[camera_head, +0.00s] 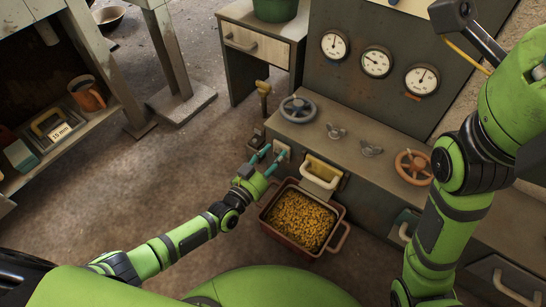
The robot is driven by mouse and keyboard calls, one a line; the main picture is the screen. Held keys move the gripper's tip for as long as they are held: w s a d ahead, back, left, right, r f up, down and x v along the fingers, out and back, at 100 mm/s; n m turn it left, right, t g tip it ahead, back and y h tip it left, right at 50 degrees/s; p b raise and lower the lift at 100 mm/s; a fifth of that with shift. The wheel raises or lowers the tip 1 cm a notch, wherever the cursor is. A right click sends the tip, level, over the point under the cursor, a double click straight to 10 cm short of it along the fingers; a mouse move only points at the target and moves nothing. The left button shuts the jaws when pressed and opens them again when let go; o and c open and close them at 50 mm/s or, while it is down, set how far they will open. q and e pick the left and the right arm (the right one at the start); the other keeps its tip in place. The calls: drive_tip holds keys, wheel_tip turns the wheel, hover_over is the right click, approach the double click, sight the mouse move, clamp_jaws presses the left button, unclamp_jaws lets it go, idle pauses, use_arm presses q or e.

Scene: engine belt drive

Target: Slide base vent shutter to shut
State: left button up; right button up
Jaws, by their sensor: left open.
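My left gripper (270,160) reaches in from the lower left, its two teal fingers spread apart. It is at the lower left front of the grey machine, close to a small pale fitting (283,148) that looks like the vent shutter's handle. The fingers are on either side of the area just before this fitting; I cannot tell whether they touch it. The shutter's slide position is too small to tell. My right arm rises along the right side, and its gripper does not show.
The machine ledge carries a grey handwheel (299,108) and an orange handwheel (413,166). Floor at left is clear.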

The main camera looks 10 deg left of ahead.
use_arm(q)
drive_tip(key=v, duration=0.7)
drive_tip(key=shift+s, duration=0.25)
